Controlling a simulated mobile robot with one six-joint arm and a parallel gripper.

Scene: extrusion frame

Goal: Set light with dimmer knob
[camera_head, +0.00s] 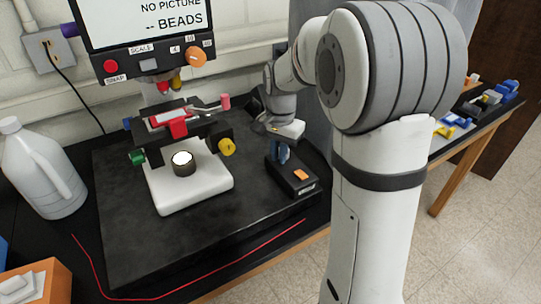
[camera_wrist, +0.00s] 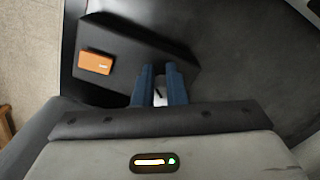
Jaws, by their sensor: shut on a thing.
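The black dimmer box (camera_head: 293,184) stands at the right of the dark bench slab, with an orange rocker switch (camera_head: 301,175) on top. The box (camera_wrist: 120,62) and its orange switch (camera_wrist: 94,63) also show in the wrist view, left of my fingers. My gripper (camera_head: 281,155), with blue fingers, points down at the far end of the box. In the wrist view, my gripper (camera_wrist: 160,84) is shut on the dimmer knob, which the fingers mostly hide; a small pale patch shows between them. The light (camera_head: 182,159) glows white in a round dark holder on the white base.
The microscope stage (camera_head: 177,128) with red, green and yellow knobs stands left of my gripper. Above it is a screen (camera_head: 145,18) reading "NO PICTURE" and "-- BEADS". A white jug (camera_head: 40,170) stands at the left. A red line (camera_head: 190,284) runs along the front.

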